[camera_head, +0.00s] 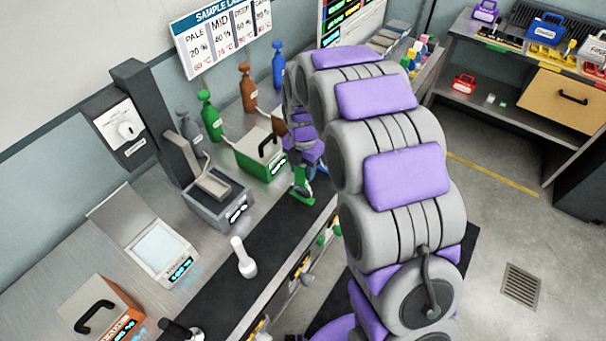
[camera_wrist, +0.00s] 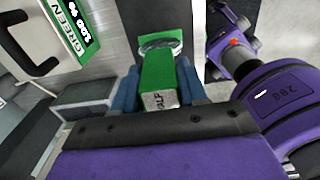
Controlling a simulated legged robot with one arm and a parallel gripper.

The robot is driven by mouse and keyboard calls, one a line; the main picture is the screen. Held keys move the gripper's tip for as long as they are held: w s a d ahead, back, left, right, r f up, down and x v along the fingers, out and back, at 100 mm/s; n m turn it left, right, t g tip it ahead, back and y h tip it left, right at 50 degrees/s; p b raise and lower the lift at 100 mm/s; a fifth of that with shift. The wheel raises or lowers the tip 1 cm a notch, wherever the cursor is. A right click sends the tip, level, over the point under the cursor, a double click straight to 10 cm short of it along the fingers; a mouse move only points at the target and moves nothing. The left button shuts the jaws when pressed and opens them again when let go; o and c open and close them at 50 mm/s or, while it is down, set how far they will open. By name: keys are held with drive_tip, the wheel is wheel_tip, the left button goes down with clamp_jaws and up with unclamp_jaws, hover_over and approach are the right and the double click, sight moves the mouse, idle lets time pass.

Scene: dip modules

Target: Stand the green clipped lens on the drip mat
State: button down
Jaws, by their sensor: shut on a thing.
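The green clipped lens (camera_wrist: 160,80) is between the blue jaws of my gripper (camera_wrist: 158,92) in the wrist view. In the head view the green clip (camera_head: 302,184) shows small beside my arm, over the bench's front part; my arm hides most of my gripper there. The drip mat appears to be the long dark strip (camera_head: 285,238) along the bench front. I cannot tell whether the lens touches it.
A green-fronted module (camera_head: 262,160) with a black handle stands behind the lens; its GREEN label (camera_wrist: 72,35) shows in the wrist view. A grey module (camera_head: 215,203) and a white-handled tool (camera_head: 243,258) are nearer.

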sight(301, 191)
drive_tip(key=shift+w, duration=0.35)
wheel_tip(301, 191, down, 4)
drive_tip(key=shift+s+r+b, duration=0.1)
drive_tip(key=shift+r+b, duration=0.1)
drive_tip(key=shift+b, duration=0.3)
drive_tip(key=c, duration=0.6)
unclamp_jaws()
